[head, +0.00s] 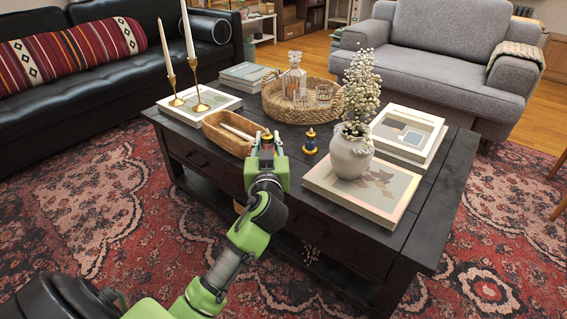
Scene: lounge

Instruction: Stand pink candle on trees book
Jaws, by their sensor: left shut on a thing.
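My left gripper (266,150) is shut on a small reddish-pink thing with a gold top (267,137), which looks like the pink candle. It is at the table's near edge, just right of the wooden tray; the fingers hide most of it, and I cannot tell if it touches the tabletop. Several books lie on the table, and I cannot tell which is the trees book. One with a green-grey cover (180,110) lies under two candlesticks at the left. One with leaf-like brown shapes (325,180) lies under the white vase. My right gripper is not in view.
A blue and gold piece (310,143) stands right of my gripper. A wooden tray (212,130), a wicker tray (272,104) with decanter and glasses, a flower vase (350,158) and a book stack (430,128) crowd the dark table (420,225).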

